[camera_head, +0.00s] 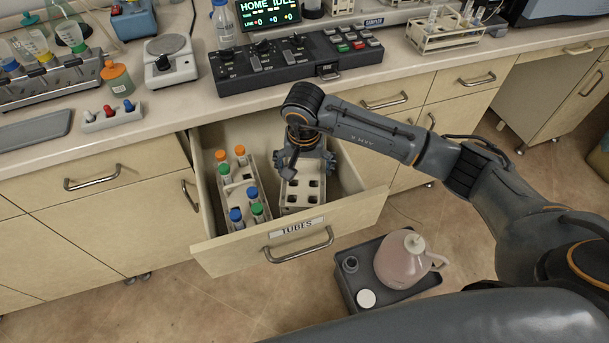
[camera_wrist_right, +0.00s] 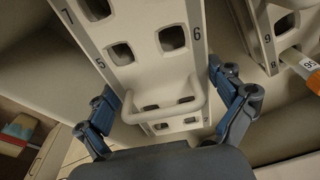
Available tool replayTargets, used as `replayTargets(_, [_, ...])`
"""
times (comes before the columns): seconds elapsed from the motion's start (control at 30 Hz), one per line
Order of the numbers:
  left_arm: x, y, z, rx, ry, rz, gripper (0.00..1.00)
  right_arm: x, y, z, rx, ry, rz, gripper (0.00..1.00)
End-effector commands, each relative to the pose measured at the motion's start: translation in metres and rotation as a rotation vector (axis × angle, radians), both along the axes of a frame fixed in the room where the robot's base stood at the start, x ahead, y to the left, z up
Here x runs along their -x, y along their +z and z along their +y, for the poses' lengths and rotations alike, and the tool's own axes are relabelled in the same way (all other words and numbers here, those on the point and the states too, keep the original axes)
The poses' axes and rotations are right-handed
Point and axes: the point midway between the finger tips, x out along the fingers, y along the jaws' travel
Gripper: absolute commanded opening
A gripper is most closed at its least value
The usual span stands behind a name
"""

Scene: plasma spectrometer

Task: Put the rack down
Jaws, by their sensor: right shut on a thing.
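The cream rack (camera_head: 302,196) has empty square holes and is in the open drawer, on the right side of the other rack. My right gripper (camera_head: 308,163) reaches down from above and is shut on the rack at its far end. In the right wrist view, the rack (camera_wrist_right: 145,42) shows numbers 5, 6 and 7 and a loop handle, with the fingers of my right gripper (camera_wrist_right: 168,112) on both sides. I cannot tell whether the rack's underside touches the drawer floor. My left gripper is not in view.
The open drawer (camera_head: 230,256) is labelled TUBES. A second rack (camera_head: 242,190) with several capped tubes stands at its left; it also shows in the wrist view (camera_wrist_right: 273,38). Bare drawer floor shows right of the held rack. A dark tray (camera_head: 345,288) with a jug (camera_head: 402,262) is below.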

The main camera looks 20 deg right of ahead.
Motion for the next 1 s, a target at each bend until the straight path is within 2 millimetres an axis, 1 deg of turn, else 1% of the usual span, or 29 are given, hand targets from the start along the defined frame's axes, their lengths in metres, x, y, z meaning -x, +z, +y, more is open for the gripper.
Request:
replayTargets(0.03, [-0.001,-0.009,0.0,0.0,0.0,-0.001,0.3,0.001,-0.014,0.001,-0.001,-0.001,0.003,0.52])
replayTargets(0.1, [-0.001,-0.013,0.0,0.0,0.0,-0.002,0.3,0.001,-0.021,0.001,-0.002,0.0,0.002,0.52])
replayTargets(0.37, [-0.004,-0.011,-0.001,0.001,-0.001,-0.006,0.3,0.0,-0.02,0.0,-0.001,0.001,0.0,0.52])
replayTargets(0.5, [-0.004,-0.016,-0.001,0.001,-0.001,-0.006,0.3,0.0,-0.025,0.0,-0.001,0.0,0.0,0.52])
replayTargets(0.53, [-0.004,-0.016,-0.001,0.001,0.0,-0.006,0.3,0.0,-0.025,0.0,0.0,0.0,0.001,0.95])
replayTargets(0.57, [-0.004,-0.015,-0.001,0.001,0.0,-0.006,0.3,0.0,-0.024,0.0,0.0,0.0,0.001,1.0])
replayTargets(0.87, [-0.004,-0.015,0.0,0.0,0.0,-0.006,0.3,0.0,-0.024,0.0,0.0,0.001,0.001,1.0])
replayTargets(1.0, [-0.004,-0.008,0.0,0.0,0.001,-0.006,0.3,0.001,-0.018,0.001,0.0,0.001,0.001,1.0])
